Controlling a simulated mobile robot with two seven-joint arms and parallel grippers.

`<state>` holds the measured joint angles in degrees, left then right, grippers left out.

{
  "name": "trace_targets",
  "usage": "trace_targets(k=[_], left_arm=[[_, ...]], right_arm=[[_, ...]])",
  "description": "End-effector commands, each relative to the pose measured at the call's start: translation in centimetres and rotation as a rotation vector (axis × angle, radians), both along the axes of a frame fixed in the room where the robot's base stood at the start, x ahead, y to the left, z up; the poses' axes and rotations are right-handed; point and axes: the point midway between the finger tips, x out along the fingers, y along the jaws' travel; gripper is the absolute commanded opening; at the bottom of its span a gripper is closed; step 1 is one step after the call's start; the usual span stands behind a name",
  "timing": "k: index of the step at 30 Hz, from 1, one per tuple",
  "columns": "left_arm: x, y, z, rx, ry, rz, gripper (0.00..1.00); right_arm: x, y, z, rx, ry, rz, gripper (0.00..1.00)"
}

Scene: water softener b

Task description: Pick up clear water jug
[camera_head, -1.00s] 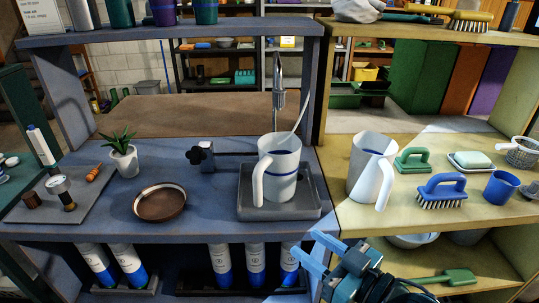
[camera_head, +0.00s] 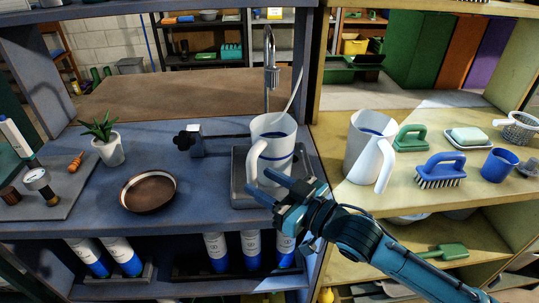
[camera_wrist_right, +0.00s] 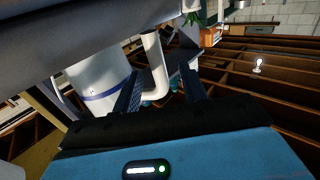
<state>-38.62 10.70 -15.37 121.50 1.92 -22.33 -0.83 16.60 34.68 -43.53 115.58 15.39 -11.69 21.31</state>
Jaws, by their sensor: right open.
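A whitish jug (camera_head: 274,129) with a blue band stands upright on a grey tray (camera_head: 240,201) under the tap. Its handle (camera_head: 254,160) is towards the front left. My right gripper (camera_head: 259,181) is open and empty in front of the jug, by the lower handle. In the right wrist view the jug (camera_wrist_right: 88,85) is at the left, and its handle (camera_wrist_right: 155,62) shows between and beyond the two fingers (camera_wrist_right: 163,76). I cannot tell whether a finger touches it. A second similar jug (camera_head: 363,149) stands on the yellow bench at the right. My left gripper is not in view.
A tap (camera_head: 270,70) with a pale tube rises behind the jug. A brown bowl (camera_head: 148,193), a plant pot (camera_head: 110,152) and a valve block (camera_head: 200,140) stand to the left. Brushes (camera_head: 440,170) and a blue cup (camera_head: 498,165) are at the right.

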Motion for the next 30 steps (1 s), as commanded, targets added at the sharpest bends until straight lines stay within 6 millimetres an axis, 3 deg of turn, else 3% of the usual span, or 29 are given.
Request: trace_targets(k=[6, 16, 30], left_arm=[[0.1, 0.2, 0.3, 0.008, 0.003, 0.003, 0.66], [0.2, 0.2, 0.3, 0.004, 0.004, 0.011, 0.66], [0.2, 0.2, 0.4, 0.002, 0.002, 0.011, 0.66]], right_arm=[[2.5, 2.3, 0.2, 0.001, -0.001, 0.000, 0.42], [3.1, 2.9, 0.0, -0.001, -0.001, 0.000, 0.42], [3.0, 2.8, 0.0, -0.001, -0.001, 0.000, 0.05]])
